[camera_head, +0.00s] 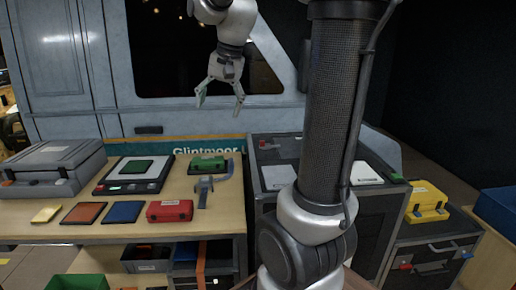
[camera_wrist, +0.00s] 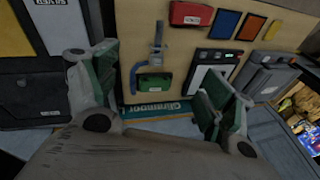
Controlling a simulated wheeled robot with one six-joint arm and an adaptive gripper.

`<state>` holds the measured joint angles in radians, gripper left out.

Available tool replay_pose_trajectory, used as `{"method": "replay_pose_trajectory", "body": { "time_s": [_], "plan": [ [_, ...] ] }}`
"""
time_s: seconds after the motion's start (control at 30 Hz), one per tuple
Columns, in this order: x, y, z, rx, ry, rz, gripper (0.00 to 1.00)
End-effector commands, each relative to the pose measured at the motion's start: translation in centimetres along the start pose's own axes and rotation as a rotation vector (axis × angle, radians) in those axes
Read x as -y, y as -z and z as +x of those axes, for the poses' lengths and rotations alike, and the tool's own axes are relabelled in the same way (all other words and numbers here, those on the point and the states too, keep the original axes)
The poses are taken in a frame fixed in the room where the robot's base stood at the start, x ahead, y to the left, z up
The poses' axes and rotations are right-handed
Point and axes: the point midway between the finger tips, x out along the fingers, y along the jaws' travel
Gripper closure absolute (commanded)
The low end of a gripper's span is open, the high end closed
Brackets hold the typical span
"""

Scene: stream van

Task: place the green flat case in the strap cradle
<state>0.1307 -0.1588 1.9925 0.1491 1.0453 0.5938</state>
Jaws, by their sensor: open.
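That labelled case (camera_wrist: 153,83) and the blue-grey strap part (camera_wrist: 157,45) also show in the wrist view. My gripper (camera_head: 220,101) is open and empty, high above the bench's back edge.
A red case (camera_head: 170,211), a blue panel (camera_head: 123,212), an orange panel (camera_head: 84,213) and a yellow piece (camera_head: 46,214) line the bench front. A grey toolbox (camera_head: 52,167) stands left. A dark cabinet (camera_head: 277,150) adjoins at right; the van wall rises behind.

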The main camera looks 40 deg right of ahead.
Motion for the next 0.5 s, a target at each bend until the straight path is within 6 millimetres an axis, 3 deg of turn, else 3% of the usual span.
{"method": "replay_pose_trajectory", "body": {
  "time_s": [0.03,0.2,0.33,0.5],
  "plan": [
    [-1.6,-2.9,-1.0,-0.022,0.001,-0.107,0.18],
    [-7.5,-10.3,-1.6,-0.079,-0.019,-0.466,0.18],
    [-10.9,-13.9,-0.7,-0.108,-0.036,-0.663,0.18],
    [-13.0,-15.8,0.3,-0.125,-0.048,-0.785,0.18]
  ]
}}
